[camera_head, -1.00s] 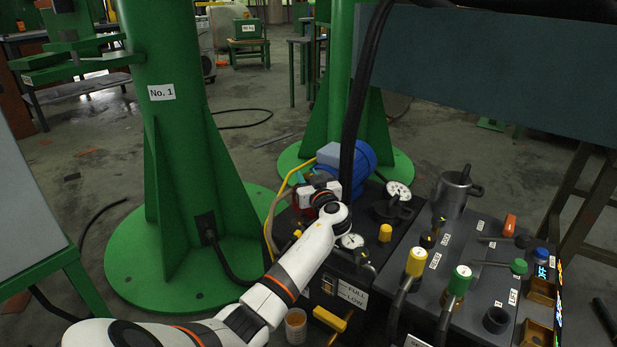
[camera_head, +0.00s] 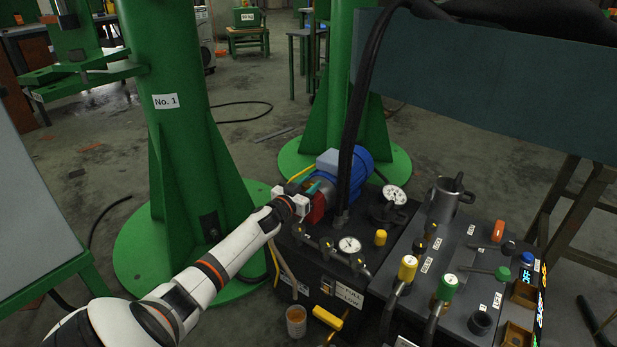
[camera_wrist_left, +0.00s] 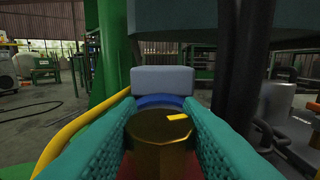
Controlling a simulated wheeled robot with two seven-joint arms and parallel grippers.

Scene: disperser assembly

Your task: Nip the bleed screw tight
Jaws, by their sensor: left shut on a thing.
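The bleed screw (camera_wrist_left: 162,140) shows large in the left wrist view as a dark brass knob-like piece with a yellow mark on its top. My left gripper (camera_wrist_left: 163,118) is shut on it, with a teal ribbed finger pad on each side. In the head view my left gripper (camera_head: 315,188) is at the red part (camera_head: 317,211) in front of the blue motor (camera_head: 352,173), and the screw itself is hidden there. My right gripper is not in view.
The black power unit carries gauges (camera_head: 349,245), small valves and yellow and green-topped levers (camera_head: 408,267). A black hose (camera_head: 352,135) rises just right of my gripper. A cup (camera_head: 296,321) stands below at the front. A green column (camera_head: 175,130) stands to the left.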

